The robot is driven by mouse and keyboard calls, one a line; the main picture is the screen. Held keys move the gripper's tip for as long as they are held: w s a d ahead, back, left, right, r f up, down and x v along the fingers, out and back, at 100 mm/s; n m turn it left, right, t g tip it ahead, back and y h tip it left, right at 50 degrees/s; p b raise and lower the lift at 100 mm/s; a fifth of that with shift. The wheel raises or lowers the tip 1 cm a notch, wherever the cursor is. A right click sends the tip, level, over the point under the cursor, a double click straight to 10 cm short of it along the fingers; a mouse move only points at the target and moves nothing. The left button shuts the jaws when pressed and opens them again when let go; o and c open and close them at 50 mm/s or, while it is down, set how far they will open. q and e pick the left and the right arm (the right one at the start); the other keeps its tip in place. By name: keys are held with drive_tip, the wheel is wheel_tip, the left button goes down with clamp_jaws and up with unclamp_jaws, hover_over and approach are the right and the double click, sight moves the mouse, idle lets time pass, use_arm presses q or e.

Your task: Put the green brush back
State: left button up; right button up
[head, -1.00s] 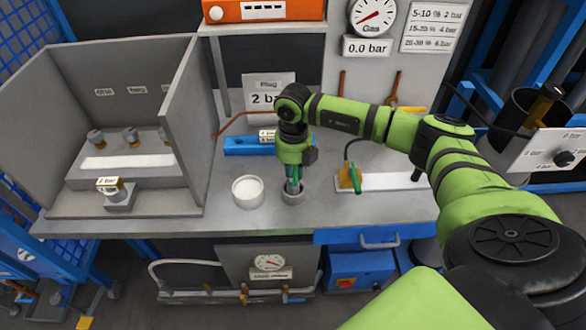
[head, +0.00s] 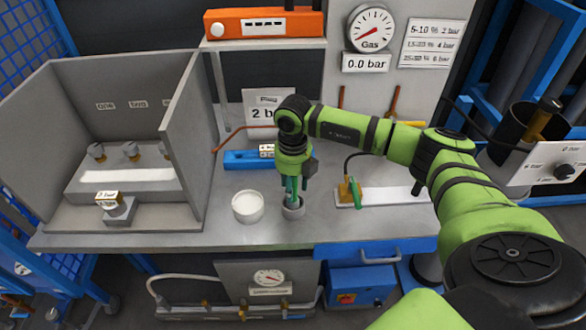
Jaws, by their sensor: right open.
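The green brush (head: 291,187) stands upright in a small grey round holder (head: 293,209) on the bench, below my right gripper. Only a part of the brush shows between the fingers and the holder. My right gripper (head: 294,180) points down directly over the holder and is open, with its fingers around or just beside the brush; I cannot tell whether they touch it. My left gripper is out of view.
A white round tub (head: 247,206) stands just left of the holder. A grey booth (head: 182,140) with fittings fills the bench's left. A brass valve with a green handle (head: 355,193) sits to the right. A blue block (head: 247,160) lies behind. The front bench strip is clear.

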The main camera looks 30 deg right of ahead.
wheel_tip(320, 180, up, 10)
drive_tip(key=b, duration=0.3)
drive_tip(key=shift+f, duration=0.2)
drive_tip(key=shift+r, duration=0.6)
